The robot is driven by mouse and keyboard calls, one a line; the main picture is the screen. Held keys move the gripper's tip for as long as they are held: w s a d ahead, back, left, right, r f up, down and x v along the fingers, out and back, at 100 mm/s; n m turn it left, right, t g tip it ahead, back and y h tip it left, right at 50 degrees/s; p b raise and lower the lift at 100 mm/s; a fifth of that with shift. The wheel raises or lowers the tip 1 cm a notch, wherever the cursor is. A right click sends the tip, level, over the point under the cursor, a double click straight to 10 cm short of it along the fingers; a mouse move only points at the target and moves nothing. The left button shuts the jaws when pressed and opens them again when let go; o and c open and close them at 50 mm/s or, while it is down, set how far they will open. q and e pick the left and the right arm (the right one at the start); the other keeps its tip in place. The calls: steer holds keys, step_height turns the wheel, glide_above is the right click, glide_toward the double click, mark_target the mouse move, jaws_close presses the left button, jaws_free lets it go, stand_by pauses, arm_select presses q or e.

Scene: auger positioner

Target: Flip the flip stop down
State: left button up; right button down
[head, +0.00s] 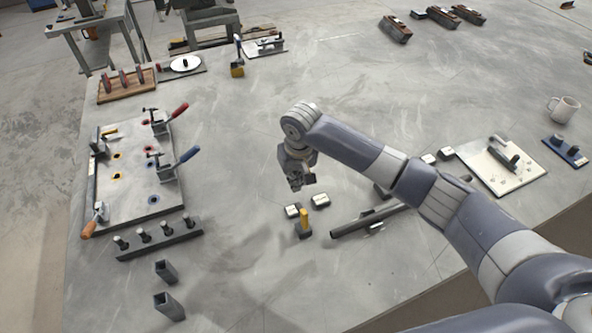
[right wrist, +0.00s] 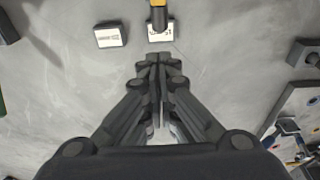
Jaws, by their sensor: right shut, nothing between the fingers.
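A yellow upright piece on a small dark block (head: 304,224) stands on the grey table; it looks like the flip stop, though I cannot be sure. It also shows at the top edge of the right wrist view (right wrist: 158,16), partly cut off. My right gripper (head: 302,184) points down above the table, a little beyond the yellow piece and apart from it. In the right wrist view its fingers (right wrist: 160,62) are together with nothing between them. My left gripper is not in view.
Two small white-topped blocks (head: 292,210) (head: 320,200) sit close by the yellow piece. A dark rail (head: 368,219) lies to the right. A clamp plate (head: 134,190) with red and blue handles is at left. The table beyond my gripper is mostly clear.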

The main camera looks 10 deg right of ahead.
mark_target(300, 204)
steer(key=s+f+p, duration=0.2)
steer(key=f+p, duration=0.1)
steer(key=shift+s+d, duration=0.3)
steer(key=shift+s, duration=0.1)
steer(key=shift+s+f, duration=0.15)
steer(key=shift+s, duration=0.25)
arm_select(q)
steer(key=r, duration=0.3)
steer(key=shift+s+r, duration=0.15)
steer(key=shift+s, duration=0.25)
arm_select(e)
steer(key=shift+w, duration=0.1)
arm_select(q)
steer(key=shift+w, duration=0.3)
arm_select(e)
steer(key=shift+w, duration=0.1)
